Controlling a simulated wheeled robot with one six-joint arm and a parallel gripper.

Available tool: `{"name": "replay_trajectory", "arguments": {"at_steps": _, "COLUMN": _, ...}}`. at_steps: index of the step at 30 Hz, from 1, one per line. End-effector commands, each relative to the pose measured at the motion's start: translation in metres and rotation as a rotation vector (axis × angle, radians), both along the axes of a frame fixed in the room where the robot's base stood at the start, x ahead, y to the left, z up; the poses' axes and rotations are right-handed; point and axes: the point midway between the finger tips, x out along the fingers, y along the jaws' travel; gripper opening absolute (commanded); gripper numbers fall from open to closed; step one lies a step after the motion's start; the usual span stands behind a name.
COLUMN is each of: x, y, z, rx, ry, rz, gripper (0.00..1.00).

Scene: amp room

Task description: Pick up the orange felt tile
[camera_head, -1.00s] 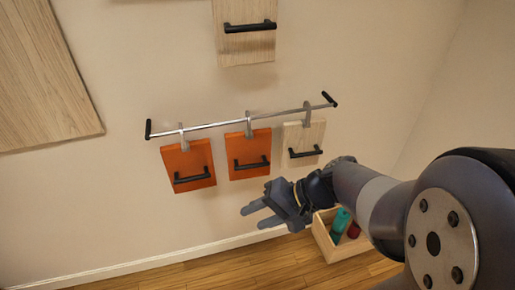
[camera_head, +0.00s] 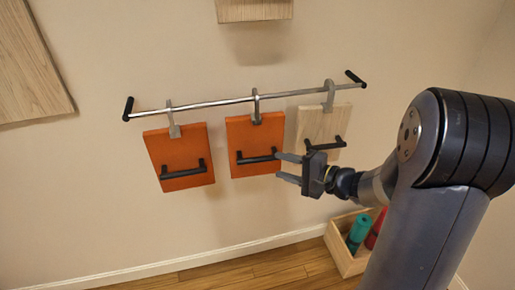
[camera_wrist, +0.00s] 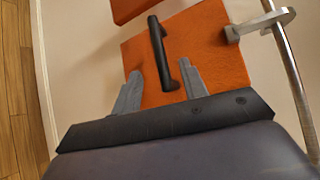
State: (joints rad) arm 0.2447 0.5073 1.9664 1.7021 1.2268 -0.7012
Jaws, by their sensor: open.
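Two orange tiles with black bar handles hang from a rail, a left one (camera_head: 180,147) and a middle one (camera_head: 243,135). My gripper (camera_head: 278,166) is open at the right edge of the middle tile, by the right end of its handle (camera_head: 258,157). In the wrist view the middle tile (camera_wrist: 215,65) fills the space ahead, and its handle (camera_wrist: 158,48) runs between my two fingers (camera_wrist: 160,72). The fingers stand on either side of the handle's near end; I cannot tell whether they touch anything. Part of the left tile (camera_wrist: 130,8) shows at the top.
A pale wooden tile (camera_head: 312,122) hangs on the right, partly behind my gripper. The metal rail (camera_head: 215,103) holds all three by hooks. A wooden crate (camera_head: 345,258) with teal and red rolls stands on the floor below. The wall under the tiles is clear.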

Motion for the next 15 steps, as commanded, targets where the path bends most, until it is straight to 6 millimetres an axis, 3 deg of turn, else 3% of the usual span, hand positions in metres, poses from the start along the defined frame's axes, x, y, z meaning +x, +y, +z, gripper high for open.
{"name": "replay_trajectory", "arguments": {"at_steps": 15, "x": 0.031, "y": 0.046, "z": -0.012, "rx": -0.001, "ry": 0.001, "rz": 0.004, "gripper": 0.41}}
